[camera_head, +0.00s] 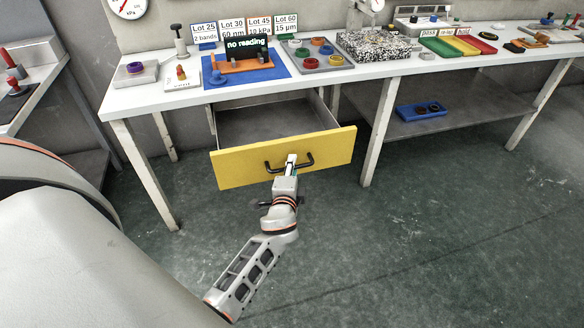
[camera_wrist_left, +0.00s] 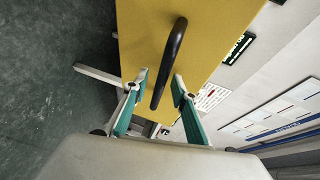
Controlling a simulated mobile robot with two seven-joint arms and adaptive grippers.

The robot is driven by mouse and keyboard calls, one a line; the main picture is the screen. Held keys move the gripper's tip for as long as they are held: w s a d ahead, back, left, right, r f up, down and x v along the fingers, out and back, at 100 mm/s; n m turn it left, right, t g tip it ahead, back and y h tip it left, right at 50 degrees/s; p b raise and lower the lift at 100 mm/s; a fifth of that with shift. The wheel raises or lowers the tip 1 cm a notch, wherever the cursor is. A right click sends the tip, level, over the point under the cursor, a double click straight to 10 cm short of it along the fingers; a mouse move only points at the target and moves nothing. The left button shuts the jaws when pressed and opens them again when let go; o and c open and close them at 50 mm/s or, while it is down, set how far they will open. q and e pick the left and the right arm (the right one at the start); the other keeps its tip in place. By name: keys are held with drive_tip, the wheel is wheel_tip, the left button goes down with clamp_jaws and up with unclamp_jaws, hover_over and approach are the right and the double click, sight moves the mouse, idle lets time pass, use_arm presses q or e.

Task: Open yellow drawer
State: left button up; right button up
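The yellow drawer (camera_head: 232,168) is pulled well out from under the white workbench, and its grey interior (camera_head: 275,118) looks empty. Its dark curved handle (camera_head: 308,160) is on the front panel; in the left wrist view the handle (camera_wrist_left: 171,52) stands out from the yellow panel (camera_wrist_left: 140,35). My left gripper (camera_head: 290,160) is at the handle. In the left wrist view its two teal-padded fingers (camera_wrist_left: 160,80) are apart, one on each side of the handle, with visible gaps to it. My right gripper is not in view.
A lower shelf (camera_head: 395,128) holds a blue tray (camera_head: 420,114). Bench legs (camera_head: 378,135) flank the drawer. Open floor (camera_head: 430,230) lies in front.

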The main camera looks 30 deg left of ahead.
use_arm(q)
drive_tip(key=v, duration=1.2)
drive_tip(key=shift+a, duration=0.1)
idle(0.4)
drive_tip(key=s+d+f+n+g+h+p, duration=0.1)
drive_tip(key=s+d+f+n+h+p, duration=0.2)
drive_tip(key=s, duration=0.7)
drive_tip(key=s+d+f+n+g+h+p, duration=0.2)
drive_tip(key=s+d+f+h, duration=0.4)
drive_tip(key=s+d, duration=0.3)
drive_tip(key=s+n+p, duration=0.1)
drive_tip(key=n, duration=0.1)
drive_tip(key=shift+n+h+p, duration=0.3)
drive_tip(key=shift+h+p, duration=0.05)
drive_tip(key=shift+h, duration=0.05)
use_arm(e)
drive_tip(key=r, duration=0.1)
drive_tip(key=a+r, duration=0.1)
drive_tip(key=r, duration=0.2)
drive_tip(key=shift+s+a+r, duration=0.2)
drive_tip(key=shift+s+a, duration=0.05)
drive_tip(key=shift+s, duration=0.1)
use_arm(q)
drive_tip(key=shift+f, duration=0.1)
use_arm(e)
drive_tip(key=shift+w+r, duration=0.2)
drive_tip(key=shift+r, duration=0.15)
